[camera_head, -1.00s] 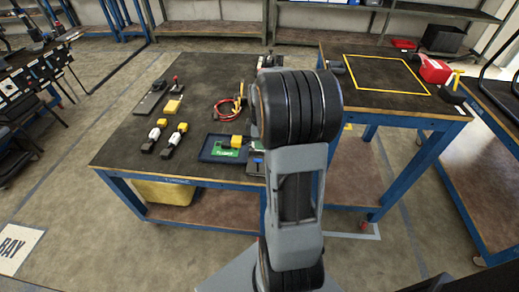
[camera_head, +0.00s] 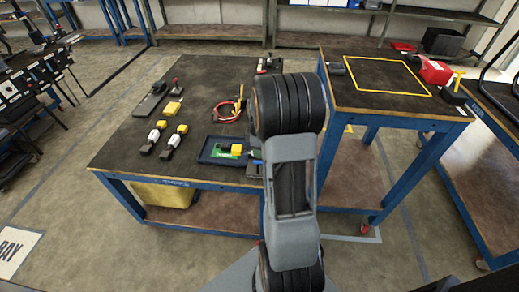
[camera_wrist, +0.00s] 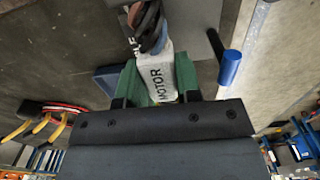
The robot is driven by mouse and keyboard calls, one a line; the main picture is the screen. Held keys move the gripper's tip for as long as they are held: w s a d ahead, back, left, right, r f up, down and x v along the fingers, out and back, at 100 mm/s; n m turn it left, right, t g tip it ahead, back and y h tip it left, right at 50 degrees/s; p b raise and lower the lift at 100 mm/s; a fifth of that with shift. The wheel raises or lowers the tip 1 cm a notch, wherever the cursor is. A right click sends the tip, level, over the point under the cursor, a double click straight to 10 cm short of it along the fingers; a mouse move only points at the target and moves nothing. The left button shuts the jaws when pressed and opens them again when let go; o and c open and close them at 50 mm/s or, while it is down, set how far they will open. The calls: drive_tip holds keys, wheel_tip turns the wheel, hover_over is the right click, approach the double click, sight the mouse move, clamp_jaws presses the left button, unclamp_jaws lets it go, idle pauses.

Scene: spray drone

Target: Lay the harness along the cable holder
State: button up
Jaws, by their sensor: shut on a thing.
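My gripper's green-padded fingers (camera_wrist: 157,88) are seen from behind in the wrist view. They are closed on a white piece marked MOTOR (camera_wrist: 158,77). Dark and orange-brown cable loops (camera_wrist: 148,27) lie at its far end. I take the white piece and loops to be the harness. Part of another word shows beside the loops. In the head view my own arm hides the gripper and what it holds. I cannot pick out the cable holder with certainty in either view.
A dark-topped bench (camera_head: 120,150) bears a blue tray (camera_head: 206,154), red cable loops (camera_head: 222,117) and several yellow-and-white tools. A second bench (camera_head: 350,98) stands to the right with a yellow outlined square and a red box (camera_head: 435,72). A blue cylinder (camera_wrist: 230,68) is close right of my gripper.

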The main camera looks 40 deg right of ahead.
drive_tip(key=shift+f+b, duration=0.3)
drive_tip(key=shift+f, duration=0.3)
drive_tip(key=o, duration=1)
drive_tip(key=shift+r, duration=0.1)
wheel_tip(320, 180, up, 12)
drive_tip(key=p, duration=0.3)
drive_tip(key=s+a+r+m+t, duration=0.1)
drive_tip(key=s+a+m, duration=0.2)
drive_tip(key=a, duration=0.3)
drive_tip(key=s+a+r+m+t, duration=0.1)
drive_tip(key=s+a+m, duration=0.2)
drive_tip(key=s+a, duration=0.2)
drive_tip(key=s+a+r+m+t, duration=0.1)
drive_tip(key=s+a+m, duration=0.2)
drive_tip(key=a, duration=0.6)
drive_tip(key=shift+s+a, duration=0.2)
drive_tip(key=shift+s, duration=0.3)
